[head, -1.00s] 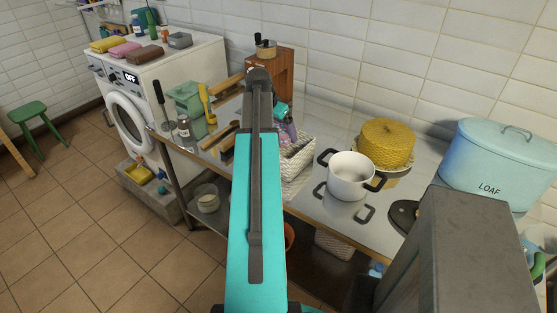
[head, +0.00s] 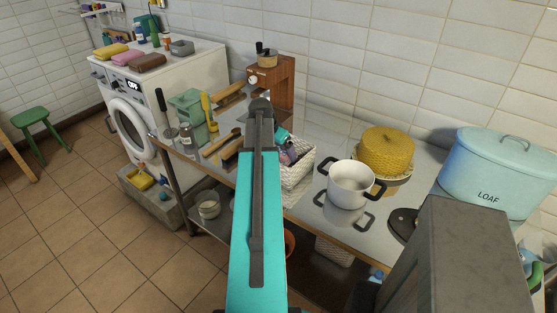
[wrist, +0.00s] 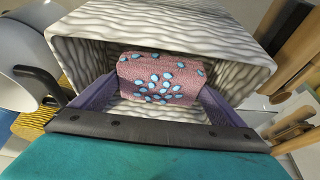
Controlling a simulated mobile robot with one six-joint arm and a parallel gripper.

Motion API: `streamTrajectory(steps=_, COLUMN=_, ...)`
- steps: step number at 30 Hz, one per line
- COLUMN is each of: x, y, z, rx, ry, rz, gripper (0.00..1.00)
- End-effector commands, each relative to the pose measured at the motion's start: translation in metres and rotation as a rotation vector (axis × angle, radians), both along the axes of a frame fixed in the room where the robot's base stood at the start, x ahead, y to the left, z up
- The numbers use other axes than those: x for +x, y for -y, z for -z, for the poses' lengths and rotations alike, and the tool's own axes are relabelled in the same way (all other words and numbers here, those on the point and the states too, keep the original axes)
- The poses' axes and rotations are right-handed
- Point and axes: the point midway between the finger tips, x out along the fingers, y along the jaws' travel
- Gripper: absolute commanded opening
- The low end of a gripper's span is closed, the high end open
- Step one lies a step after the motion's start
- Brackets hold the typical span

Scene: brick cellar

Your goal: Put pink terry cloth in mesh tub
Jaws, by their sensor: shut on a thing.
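The mesh tub (head: 300,172) is white with a wavy woven surface and stands on the metal table, left of the pot. In the wrist view its rim and walls (wrist: 190,38) surround the far side of my gripper (wrist: 160,95). My purple fingers are shut on a pink terry cloth (wrist: 142,70) with light blue spots. The cloth is at the tub's mouth; I cannot tell whether it touches the bottom. In the head view my gripper (head: 288,153) is at the tub, partly behind my arm, and the cloth is not clearly seen.
A white pot (head: 350,186) with black handles stands close right of the tub. A yellow cake-like item (head: 386,150) and a blue loaf bin (head: 495,170) are farther right. Brushes, a green box (head: 187,108) and a wooden grinder (head: 272,78) crowd the left and back.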

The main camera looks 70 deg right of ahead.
Motion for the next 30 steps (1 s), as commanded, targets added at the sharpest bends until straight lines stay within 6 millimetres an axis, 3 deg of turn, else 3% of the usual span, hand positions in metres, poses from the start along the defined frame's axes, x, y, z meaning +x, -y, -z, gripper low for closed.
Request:
streamTrajectory(steps=8, x=0.000, y=0.000, z=0.003, rx=0.000, ry=0.000, rz=0.000, gripper=0.75)
streamTrajectory(steps=21, x=0.000, y=0.000, z=0.035, rx=0.000, ry=0.000, rz=0.000, gripper=0.75)
streamTrajectory(steps=30, x=0.000, y=0.000, z=0.037, rx=-0.001, ry=0.001, rz=0.000, gripper=0.75)
